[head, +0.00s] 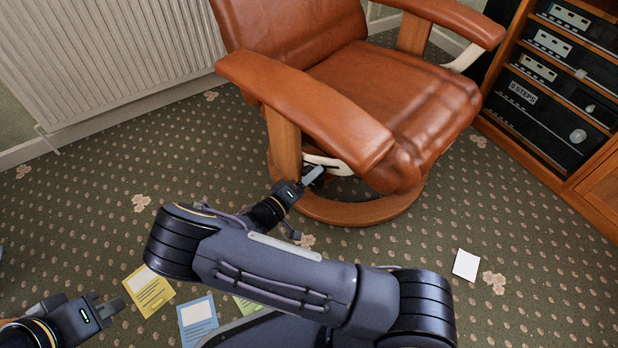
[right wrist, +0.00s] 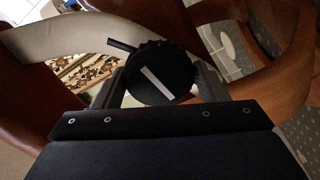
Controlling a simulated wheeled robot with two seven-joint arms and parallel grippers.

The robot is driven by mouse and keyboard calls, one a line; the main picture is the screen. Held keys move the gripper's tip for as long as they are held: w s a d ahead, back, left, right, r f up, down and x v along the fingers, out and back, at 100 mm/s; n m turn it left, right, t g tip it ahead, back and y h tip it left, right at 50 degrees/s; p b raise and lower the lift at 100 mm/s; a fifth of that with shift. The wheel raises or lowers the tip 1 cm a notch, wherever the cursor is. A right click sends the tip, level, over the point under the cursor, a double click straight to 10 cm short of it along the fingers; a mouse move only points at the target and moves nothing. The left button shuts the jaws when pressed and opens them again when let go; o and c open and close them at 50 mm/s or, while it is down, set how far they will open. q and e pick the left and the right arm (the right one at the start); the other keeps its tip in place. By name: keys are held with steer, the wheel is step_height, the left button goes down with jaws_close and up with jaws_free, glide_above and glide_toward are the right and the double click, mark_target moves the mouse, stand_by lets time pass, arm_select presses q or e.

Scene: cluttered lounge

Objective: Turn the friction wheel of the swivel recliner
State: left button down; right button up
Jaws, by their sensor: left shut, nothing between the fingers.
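The brown leather swivel recliner (head: 390,95) stands on a round wooden base (head: 355,211) in the head view. Its friction wheel is a black, ridged round knob (right wrist: 160,72) with a white stripe and a small dark peg, seen in the right wrist view. My right gripper (right wrist: 165,85) has one finger at each side of the wheel, very close to its rim; contact is not clear. In the head view the right gripper (head: 312,177) is under the near armrest and the wheel is mostly hidden. My left gripper (head: 110,308) is shut and empty at the lower left, away from the recliner.
A radiator (head: 105,55) stands behind at the left. A wooden cabinet with equipment (head: 550,85) is at the right. Yellow (head: 150,291) and blue (head: 198,320) cards lie on the carpet near my arms, and a white card (head: 466,265) lies right of them. The right front carpet is mostly clear.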

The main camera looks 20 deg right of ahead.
steer(key=o, duration=0.3)
steer(key=p+v, duration=0.2)
steer(key=v, duration=0.5)
steer(key=shift+s+a, duration=0.2)
steer(key=shift+a, duration=0.2)
